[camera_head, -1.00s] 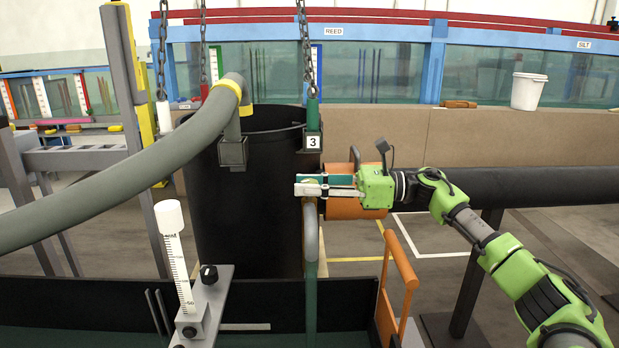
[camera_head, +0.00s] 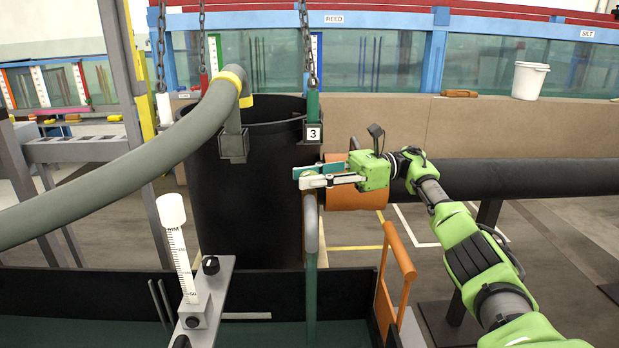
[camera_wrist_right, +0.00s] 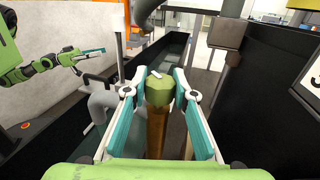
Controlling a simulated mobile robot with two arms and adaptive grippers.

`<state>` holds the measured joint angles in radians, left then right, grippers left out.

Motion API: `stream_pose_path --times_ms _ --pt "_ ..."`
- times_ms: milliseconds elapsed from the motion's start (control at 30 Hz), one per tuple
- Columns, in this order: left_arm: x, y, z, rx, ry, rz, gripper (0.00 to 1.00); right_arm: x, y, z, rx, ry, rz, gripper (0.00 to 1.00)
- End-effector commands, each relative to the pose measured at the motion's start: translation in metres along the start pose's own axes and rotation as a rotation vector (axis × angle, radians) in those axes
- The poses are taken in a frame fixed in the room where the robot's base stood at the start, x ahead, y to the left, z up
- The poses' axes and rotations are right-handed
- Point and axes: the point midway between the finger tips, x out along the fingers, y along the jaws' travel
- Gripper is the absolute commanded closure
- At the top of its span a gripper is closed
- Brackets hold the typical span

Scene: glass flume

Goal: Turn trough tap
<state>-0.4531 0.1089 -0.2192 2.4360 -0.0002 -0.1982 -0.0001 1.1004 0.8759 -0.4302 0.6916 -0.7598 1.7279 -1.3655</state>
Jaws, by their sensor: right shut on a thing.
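The trough tap shows in the right wrist view as an olive-brass faceted head (camera_wrist_right: 158,91) with a white mark on top, on a brown-brass stem. My right gripper (camera_wrist_right: 160,92) is shut on this head, one teal-padded finger on each side. In the head view my right gripper (camera_head: 308,176) reaches in from the right, at the top of a grey bent pipe (camera_head: 311,228) beside the black tank; its fingers mostly hide the tap head there. My left gripper (camera_wrist_right: 95,53) shows small at the left of the right wrist view, apart from the tap; its opening is unclear.
A large black tank (camera_head: 225,200) stands left of the tap, with a thick grey hose (camera_head: 120,175) over its rim. A gauge (camera_head: 178,250) and an orange handle (camera_head: 398,250) stand in front. An orange cylinder (camera_head: 355,198) and black pipe (camera_head: 520,178) lie behind my right arm.

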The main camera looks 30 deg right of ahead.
Motion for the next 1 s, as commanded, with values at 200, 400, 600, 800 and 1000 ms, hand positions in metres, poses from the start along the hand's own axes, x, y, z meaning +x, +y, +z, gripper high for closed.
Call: stream_pose_path --times_ms 200,400,600,800,1000 --pt "0.0 0.0001 -0.001 0.0 0.005 0.0 0.7 -0.0002 -0.0005 0.0021 -0.002 -0.004 0.012 0.96" --pt "0.0001 0.0003 -0.0014 -0.001 0.006 0.0 0.7 -0.0003 -0.0004 0.0022 -0.003 -0.004 0.013 0.96" --pt "0.0002 0.0005 -0.0015 -0.001 0.007 0.001 0.7 -0.0004 -0.0005 0.0023 -0.003 -0.004 0.012 0.65" --pt "0.0003 0.0006 -0.0016 -0.001 0.007 0.001 0.7 -0.0003 -0.0003 0.0013 -0.002 -0.002 0.013 0.57" --pt "0.0013 0.0015 -0.0031 -0.002 0.012 0.004 0.7 -0.0002 -0.0002 0.003 -0.002 -0.001 0.014 0.57"
